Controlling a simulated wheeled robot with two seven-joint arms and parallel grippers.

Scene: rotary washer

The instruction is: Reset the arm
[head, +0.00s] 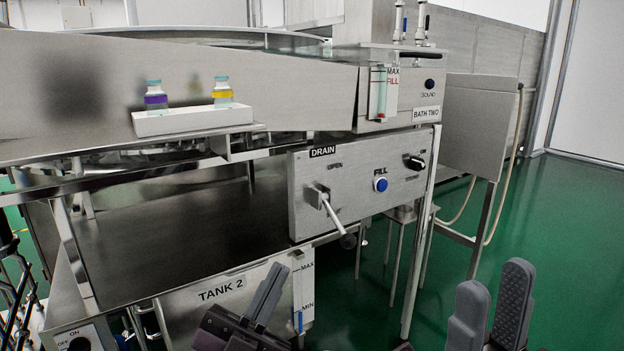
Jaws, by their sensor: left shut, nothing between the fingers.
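My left gripper (266,287) is at the bottom centre of the head view, in front of the TANK 2 front. Its dark fingers are together with nothing between them. My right gripper (493,300) is at the bottom right, over the green floor. Its two grey fingers point up and stand apart, with nothing between them. Both grippers are clear of the drain lever (332,214), which slants down to the right from the steel control panel (345,177). Most of both arms is outside the view.
The steel washer (290,85) fills the left and middle. Two small vials, one purple-banded (155,96) and one yellow-banded (222,92), stand on a white block (190,121) on its ledge. TANK 2 (225,298) is below. Green floor (560,220) lies open at right.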

